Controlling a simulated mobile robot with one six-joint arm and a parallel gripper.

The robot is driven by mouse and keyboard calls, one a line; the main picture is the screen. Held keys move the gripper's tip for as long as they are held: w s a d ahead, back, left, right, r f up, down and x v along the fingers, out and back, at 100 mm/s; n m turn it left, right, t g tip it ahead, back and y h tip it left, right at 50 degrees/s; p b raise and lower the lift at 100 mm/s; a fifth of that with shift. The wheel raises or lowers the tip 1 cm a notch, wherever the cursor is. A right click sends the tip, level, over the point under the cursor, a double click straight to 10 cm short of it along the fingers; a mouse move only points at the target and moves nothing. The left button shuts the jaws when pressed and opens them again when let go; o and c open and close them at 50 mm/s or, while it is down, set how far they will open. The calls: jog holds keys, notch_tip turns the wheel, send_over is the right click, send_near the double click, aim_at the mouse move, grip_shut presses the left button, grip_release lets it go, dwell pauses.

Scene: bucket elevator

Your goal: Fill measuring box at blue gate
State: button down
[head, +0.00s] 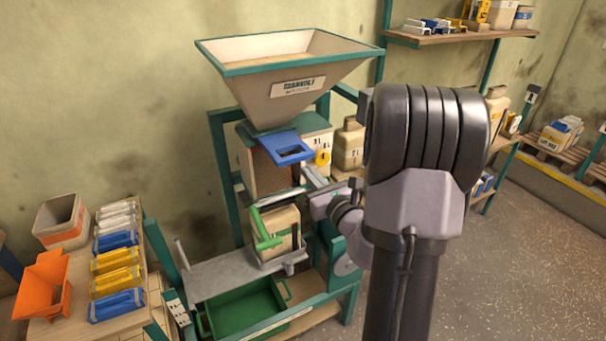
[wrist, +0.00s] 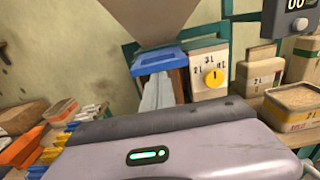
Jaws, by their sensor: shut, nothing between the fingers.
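The blue gate (head: 291,158) is a flat blue plate with an opening, under the big hopper (head: 285,95). It also shows in the wrist view (wrist: 158,58). The measuring box (head: 286,222) appears to be the beige box with a green handle (head: 262,236), standing on the grey shelf (head: 225,274) below the gate. Its inside cannot be made out. My gripper (head: 306,172) is shut and empty, just below and right of the gate in the head view. In the wrist view its fingers (wrist: 157,92) point at the gate; whether they touch it cannot be told.
A yellow dial (wrist: 214,77) on a marked plate sits right of the gate. A green tray (head: 245,310) lies under the shelf. A side table at left holds an orange scoop (head: 43,283) and several coloured packets.

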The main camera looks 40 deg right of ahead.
aim_at(298, 159)
jog(key=x, duration=0.3)
jog(key=shift+w, duration=0.35)
jog(key=shift+w, duration=0.1)
jog(key=p+x, duration=0.1)
jog(key=x, duration=0.4)
jog(key=shift+r, duration=0.25)
